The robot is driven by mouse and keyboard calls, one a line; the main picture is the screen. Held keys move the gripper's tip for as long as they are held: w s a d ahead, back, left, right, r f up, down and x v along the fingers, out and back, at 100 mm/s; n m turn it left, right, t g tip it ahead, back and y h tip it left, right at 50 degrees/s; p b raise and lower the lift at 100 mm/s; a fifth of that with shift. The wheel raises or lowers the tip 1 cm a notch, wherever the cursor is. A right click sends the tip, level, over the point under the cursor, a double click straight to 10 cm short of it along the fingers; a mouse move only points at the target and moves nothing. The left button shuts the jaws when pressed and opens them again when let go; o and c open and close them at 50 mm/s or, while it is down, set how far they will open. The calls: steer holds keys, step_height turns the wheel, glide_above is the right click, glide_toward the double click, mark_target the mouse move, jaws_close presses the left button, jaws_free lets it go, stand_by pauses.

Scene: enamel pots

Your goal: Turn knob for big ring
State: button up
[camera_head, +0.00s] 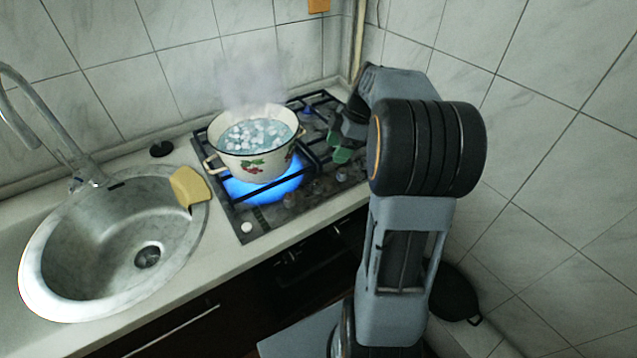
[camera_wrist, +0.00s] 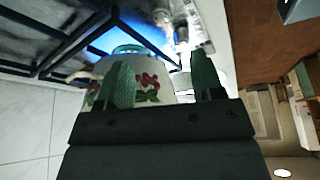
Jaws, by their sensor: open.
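A row of small knobs runs along the front edge of the gas stove (camera_head: 248,212): a pale knob (camera_head: 246,228) at the left, a greyish one (camera_head: 290,200) near the middle and another (camera_head: 341,175) at the right. I cannot tell which serves the big ring. Blurred silvery knobs (camera_wrist: 181,34) also show in the wrist view, beyond the fingertips. Blue flame burns under the pot. My gripper (camera_head: 343,150) has green fingers and is over the stove's right side, right of the pot. In the wrist view my gripper (camera_wrist: 161,62) is open and empty.
A white enamel pot (camera_head: 255,160) with cherries steams on the lit burner, holding water and several pale lumps; it shows behind the fingers in the wrist view (camera_wrist: 150,88). Tiled wall stands right.

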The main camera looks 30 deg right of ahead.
mark_target(319, 182)
steer(key=x, duration=1.3)
steer(key=shift+a, duration=0.1)
